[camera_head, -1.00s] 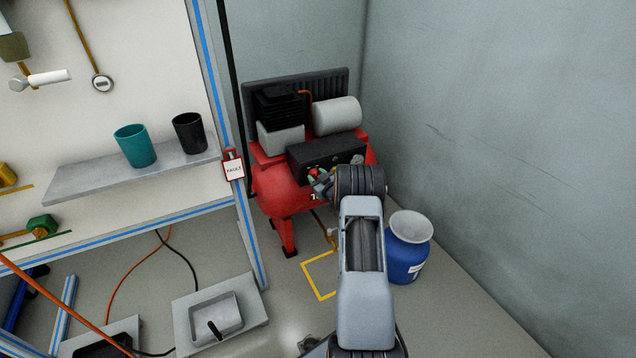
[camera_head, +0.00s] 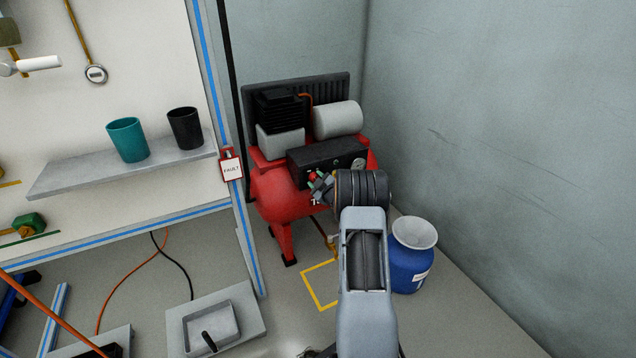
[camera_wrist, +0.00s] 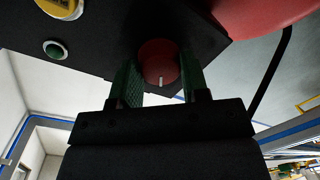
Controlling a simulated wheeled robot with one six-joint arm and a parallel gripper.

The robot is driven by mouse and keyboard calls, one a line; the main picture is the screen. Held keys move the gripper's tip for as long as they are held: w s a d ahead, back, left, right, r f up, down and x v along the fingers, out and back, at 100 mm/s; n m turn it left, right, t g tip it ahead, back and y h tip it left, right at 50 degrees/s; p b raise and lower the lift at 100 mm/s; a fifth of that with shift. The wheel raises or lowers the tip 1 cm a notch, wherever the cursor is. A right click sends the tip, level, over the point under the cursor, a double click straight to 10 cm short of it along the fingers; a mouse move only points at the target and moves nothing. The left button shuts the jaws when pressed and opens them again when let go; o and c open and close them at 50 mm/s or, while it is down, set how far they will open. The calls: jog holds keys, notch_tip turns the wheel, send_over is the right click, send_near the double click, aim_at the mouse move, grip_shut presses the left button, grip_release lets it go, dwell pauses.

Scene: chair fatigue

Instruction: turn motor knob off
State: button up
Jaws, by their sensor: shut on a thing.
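The red knob (camera_wrist: 158,62), round with a short white mark, sits on the dark control box (camera_wrist: 95,30) in the wrist view. My gripper (camera_wrist: 158,78) is shut on it, with one green-padded finger on each side. In the head view the black control box (camera_head: 328,154) is on the front of the red compressor (camera_head: 280,198), and my gripper (camera_head: 318,188) is at its lower front. The arm hides part of the box there, and the knob is too small to make out clearly.
A blue barrel (camera_head: 408,268) stands right of the compressor, close to my arm. A shelf (camera_head: 120,172) with two cups is at the left. A grey tray (camera_head: 215,325) lies on the floor.

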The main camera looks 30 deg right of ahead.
jog(key=o, duration=0.9)
jog(key=shift+s+a+r+p, duration=0.2)
jog(key=shift+s+p, duration=0.45)
jog(key=shift+s, duration=1.65)
jog(key=shift+s+a+r+p, duration=0.2)
jog(key=shift+s+p, duration=0.45)
jog(key=shift+s, duration=1.6)
jog(key=shift+s+a+r+p, duration=0.2)
jog(key=shift+s+p, duration=0.45)
jog(key=shift+s, duration=1.65)
